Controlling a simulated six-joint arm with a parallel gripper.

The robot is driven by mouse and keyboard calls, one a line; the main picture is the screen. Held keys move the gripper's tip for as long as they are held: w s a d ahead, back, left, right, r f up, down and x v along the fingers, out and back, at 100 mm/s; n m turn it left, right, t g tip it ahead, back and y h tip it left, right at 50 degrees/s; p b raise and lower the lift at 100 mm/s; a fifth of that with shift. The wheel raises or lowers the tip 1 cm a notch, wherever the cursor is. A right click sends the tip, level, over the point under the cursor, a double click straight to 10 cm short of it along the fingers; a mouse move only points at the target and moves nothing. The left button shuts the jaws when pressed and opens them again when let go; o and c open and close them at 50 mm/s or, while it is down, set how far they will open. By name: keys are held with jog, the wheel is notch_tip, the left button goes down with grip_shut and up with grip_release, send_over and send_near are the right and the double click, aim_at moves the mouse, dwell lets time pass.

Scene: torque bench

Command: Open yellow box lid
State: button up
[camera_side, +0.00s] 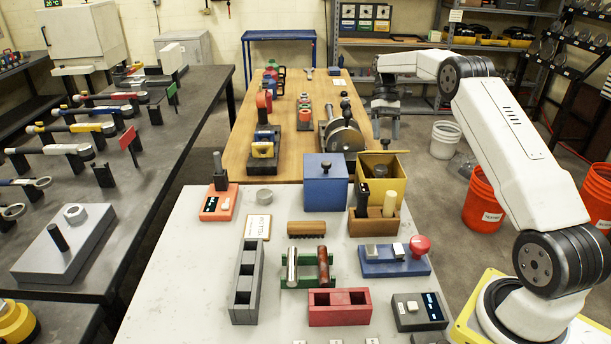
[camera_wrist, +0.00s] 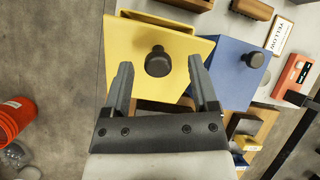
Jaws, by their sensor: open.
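The yellow box (camera_side: 391,184) stands right of the blue box (camera_side: 325,187) in the side view, partly hidden by a wooden holder. Its yellow lid (camera_wrist: 135,45), with a black knob (camera_wrist: 157,61), shows in the wrist view. The lid looks ajar: a gap with a dark interior shows between its edge and the box rim (camera_wrist: 160,19). My gripper (camera_wrist: 160,66) is open and empty, with one finger on each side of the knob in the wrist picture. No contact is visible. In the side view my gripper (camera_side: 385,102) is beyond the lid, partly hard to make out.
The wooden holder (camera_side: 374,228) with upright tools stands directly in front of the yellow box. A blue block with a red knob (camera_side: 421,245) and a wooden brush (camera_side: 306,229) lie nearer. A wooden bench (camera_side: 235,150) with fixtures is behind. Orange buckets (camera_side: 482,200) stand right.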

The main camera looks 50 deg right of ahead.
jog(key=r, duration=0.2)
jog(key=shift+s+a+r, duration=0.15)
jog(key=shift+s+r, duration=0.15)
jog(key=shift+r, duration=0.05)
jog(key=s+a+r, duration=0.6)
jog(key=s+r, duration=0.3)
jog(key=s, duration=0.2)
jog(key=shift+s, duration=0.4)
jog(key=shift+a, duration=0.1)
jog(key=w+d+f+m+t+h, duration=0.1)
jog(key=w+d, duration=0.1)
jog(key=w, duration=0.2)
jog(key=w+d+f+m+t+h, duration=0.2)
jog(key=w, duration=0.2)
jog(key=w+d+f+m+t+h, duration=0.1)
jog(key=w+d+f, duration=0.1)
jog(key=w, duration=0.2)
jog(key=shift+t+h, duration=0.3)
jog(key=shift+f, duration=0.1)
jog(key=shift+f, duration=3.85)
